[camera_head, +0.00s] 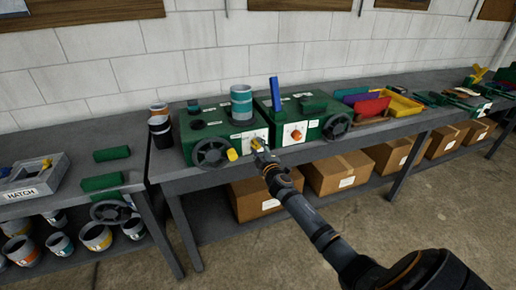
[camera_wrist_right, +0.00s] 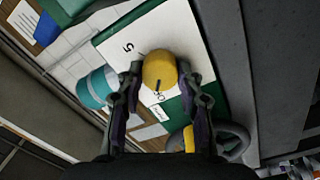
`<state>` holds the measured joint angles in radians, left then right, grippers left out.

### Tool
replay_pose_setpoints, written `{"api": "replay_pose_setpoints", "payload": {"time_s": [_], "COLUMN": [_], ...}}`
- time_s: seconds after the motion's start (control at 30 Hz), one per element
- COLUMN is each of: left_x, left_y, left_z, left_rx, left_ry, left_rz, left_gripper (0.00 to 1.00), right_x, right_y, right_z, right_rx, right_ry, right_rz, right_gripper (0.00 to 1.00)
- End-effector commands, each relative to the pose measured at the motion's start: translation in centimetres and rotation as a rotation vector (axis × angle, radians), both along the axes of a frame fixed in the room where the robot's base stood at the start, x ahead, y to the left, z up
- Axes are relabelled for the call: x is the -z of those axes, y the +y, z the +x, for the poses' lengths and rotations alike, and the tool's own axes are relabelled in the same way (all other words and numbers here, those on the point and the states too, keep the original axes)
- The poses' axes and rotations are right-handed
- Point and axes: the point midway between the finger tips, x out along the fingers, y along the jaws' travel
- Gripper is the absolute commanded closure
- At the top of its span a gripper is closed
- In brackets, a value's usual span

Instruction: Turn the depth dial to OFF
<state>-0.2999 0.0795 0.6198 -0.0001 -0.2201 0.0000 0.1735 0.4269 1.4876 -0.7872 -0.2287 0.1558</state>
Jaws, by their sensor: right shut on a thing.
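The depth dial, a round yellow knob (camera_wrist_right: 158,68), sits on a white plate (camera_wrist_right: 112,48) on a green machine (camera_head: 190,143). My right gripper (camera_wrist_right: 160,78) is shut on the knob, one finger on each side. In the head view my right gripper (camera_head: 258,146) is at the machine's front, at its right end, and hides most of the knob. A dark pointer line on the knob points to the picture bottom in the wrist view, towards printed marks. A "5" shows on the plate; the small label's text is too small to read. My left gripper is not in view.
A handwheel (camera_head: 211,153) with a yellow grip is just left of my right gripper. A second green machine (camera_head: 292,122) with an orange dial (camera_head: 297,134) and a blue lever (camera_head: 275,95) stands on the right. Coloured bins (camera_head: 372,106) are further right on the bench.

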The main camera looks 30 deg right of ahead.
Motion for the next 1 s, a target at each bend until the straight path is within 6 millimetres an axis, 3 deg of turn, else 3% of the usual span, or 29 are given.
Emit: {"api": "replay_pose_setpoints", "payload": {"time_s": [0.4, 0.9, 0.93, 1.0], "left_x": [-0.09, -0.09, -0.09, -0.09], "left_y": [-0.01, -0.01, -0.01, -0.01], "left_z": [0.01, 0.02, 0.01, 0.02], "left_rx": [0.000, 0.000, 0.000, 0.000], "left_ry": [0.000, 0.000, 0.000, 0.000], "left_rz": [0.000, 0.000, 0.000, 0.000], "left_gripper": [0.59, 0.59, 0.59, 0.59], "right_x": [0.14, 0.19, 0.19, 0.19], "right_y": [0.04, 0.05, 0.05, 0.05], "right_z": [-0.02, -0.03, -0.03, -0.03], "right_rx": [-0.001, 0.000, 0.000, 0.000], "right_ry": [0.039, 0.044, 0.044, 0.043], "right_rz": [-0.156, -0.175, -0.175, -0.174], "right_gripper": [0.95, 0.95, 0.62, 0.53]}}
